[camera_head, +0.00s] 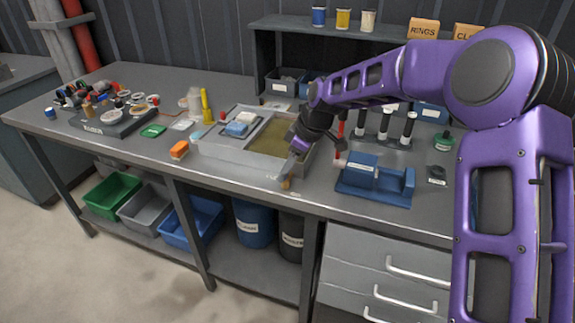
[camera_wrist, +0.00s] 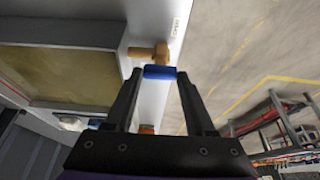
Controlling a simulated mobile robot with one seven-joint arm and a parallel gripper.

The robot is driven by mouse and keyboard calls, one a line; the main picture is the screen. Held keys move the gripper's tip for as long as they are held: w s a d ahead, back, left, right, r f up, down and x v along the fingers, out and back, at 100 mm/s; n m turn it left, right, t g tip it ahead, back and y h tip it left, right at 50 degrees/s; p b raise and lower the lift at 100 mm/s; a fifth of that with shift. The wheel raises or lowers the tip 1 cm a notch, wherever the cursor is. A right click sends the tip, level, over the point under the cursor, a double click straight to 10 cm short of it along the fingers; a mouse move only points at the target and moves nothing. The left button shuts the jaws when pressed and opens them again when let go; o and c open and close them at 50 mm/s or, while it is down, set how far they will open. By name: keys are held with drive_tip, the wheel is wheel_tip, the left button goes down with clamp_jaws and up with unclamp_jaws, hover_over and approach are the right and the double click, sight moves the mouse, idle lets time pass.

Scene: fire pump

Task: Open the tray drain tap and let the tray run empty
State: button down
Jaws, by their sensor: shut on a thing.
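The grey metal tray (camera_head: 222,151) stands near the bench's front edge, with murky yellow-brown liquid (camera_head: 269,137) in its right part. The liquid also shows in the wrist view (camera_wrist: 60,68). The brass drain tap (camera_wrist: 150,52) sticks out of the tray's front wall, near a small label that seems to read OPEN (camera_wrist: 176,26). Its blue handle (camera_wrist: 160,72) lies crosswise between my fingertips. My gripper (camera_wrist: 160,78) is shut on this handle. In the head view my gripper (camera_head: 288,170) reaches down at the tray's front right corner and hides part of the tap.
A blue fixture block (camera_head: 375,182) stands just right of my gripper. An orange-topped brush or block (camera_head: 179,150) and a green pad (camera_head: 153,131) lie left of the tray. Blue (camera_head: 252,222) and dark (camera_head: 291,237) drums stand under the bench.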

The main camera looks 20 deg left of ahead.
drive_tip(key=shift+f, duration=0.1)
idle(0.3)
drive_tip(key=shift+c, duration=1.2)
unclamp_jaws()
drive_tip(key=p+v, duration=0.1)
drive_tip(key=v, duration=1.6)
drive_tip(key=shift+r, duration=0.3)
drive_tip(key=shift+w, duration=0.1)
